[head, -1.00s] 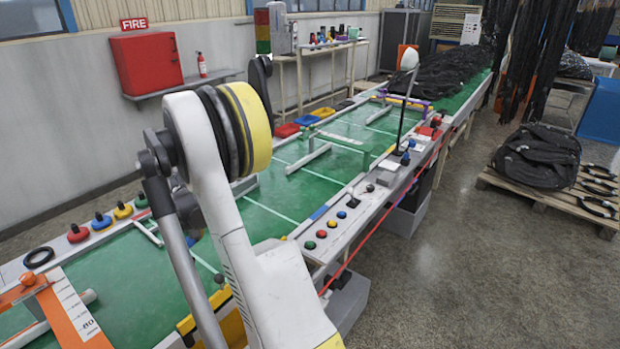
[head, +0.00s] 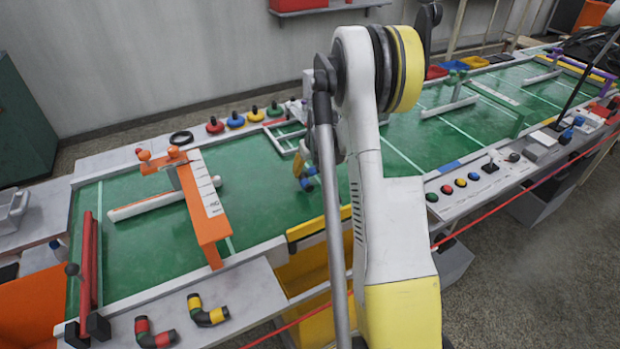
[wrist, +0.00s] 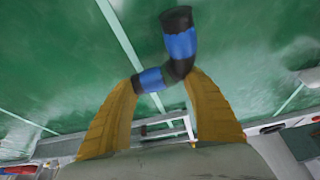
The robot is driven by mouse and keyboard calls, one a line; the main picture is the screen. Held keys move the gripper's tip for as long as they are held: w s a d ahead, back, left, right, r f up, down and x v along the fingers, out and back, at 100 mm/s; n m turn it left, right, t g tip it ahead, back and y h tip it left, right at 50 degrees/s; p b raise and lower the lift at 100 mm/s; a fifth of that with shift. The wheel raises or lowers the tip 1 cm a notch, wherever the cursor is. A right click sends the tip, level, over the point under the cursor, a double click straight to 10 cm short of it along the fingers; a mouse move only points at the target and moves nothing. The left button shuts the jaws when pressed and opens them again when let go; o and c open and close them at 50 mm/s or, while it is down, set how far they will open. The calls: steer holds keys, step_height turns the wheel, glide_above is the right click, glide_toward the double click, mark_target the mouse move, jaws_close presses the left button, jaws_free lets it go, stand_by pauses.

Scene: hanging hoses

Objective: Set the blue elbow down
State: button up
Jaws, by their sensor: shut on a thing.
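The blue elbow (wrist: 181,43) is a black hose bend with blue bands. In the wrist view it sits between the two yellow fingers of my gripper (wrist: 162,83), which are shut on its lower end. Its other end points up in the picture. In the head view the blue elbow (head: 309,182) shows small beside my arm, over the green table (head: 265,200). My gripper (head: 302,172) is partly hidden behind my arm there. I cannot tell how high above the green surface the elbow is.
A red elbow (head: 155,333) and a yellow elbow (head: 208,312) lie on the grey front ledge. An orange measuring bar (head: 203,205) spans the left part of the table. Several coloured knobs (head: 236,120) line the back edge. Green surface lies clear around the gripper.

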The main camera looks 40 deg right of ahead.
mark_target(309, 176)
steer(key=shift+f, duration=1.25)
steer(key=shift+b, duration=0.3)
steer(key=shift+f, duration=0.25)
steer(key=o, duration=1.3)
steer(key=shift+r, duration=0.1)
steer(key=shift+r, duration=0.1)
